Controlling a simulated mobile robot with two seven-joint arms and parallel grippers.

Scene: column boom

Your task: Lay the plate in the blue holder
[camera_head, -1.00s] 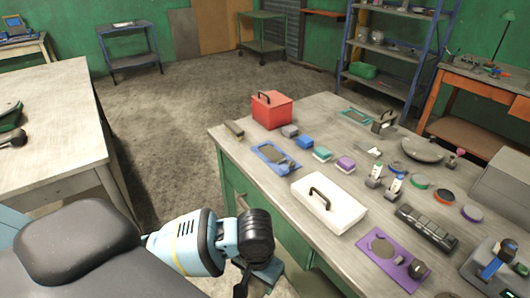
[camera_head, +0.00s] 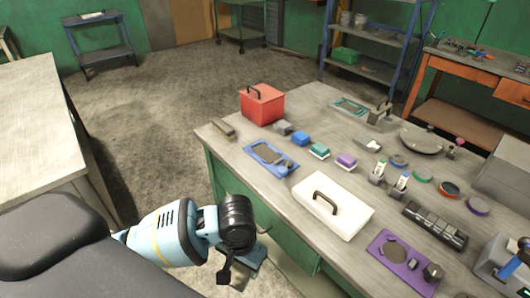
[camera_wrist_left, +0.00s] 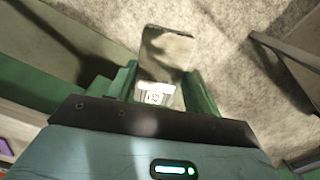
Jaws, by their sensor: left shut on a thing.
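My left gripper (camera_head: 248,268) is low in the head view, in front of the green-sided workbench and below its top. In the left wrist view, its green fingers (camera_wrist_left: 164,92) are shut on a shiny, flat rectangular plate (camera_wrist_left: 166,48), which sticks out beyond them over the floor. A small white marked piece shows between the fingers. The plate cannot be made out clearly in the head view. The blue holder (camera_head: 254,148) lies flat on the workbench near its left edge, with a dark grey recess and a small knob. My right gripper is out of view.
On the workbench (camera_head: 228,152) are a red box (camera_head: 262,104), a white box with a handle (camera_head: 332,206), a purple holder (camera_head: 392,262) and a teal frame (camera_head: 350,106). Small coloured blocks stand right of the blue holder. Open floor lies left of the bench.

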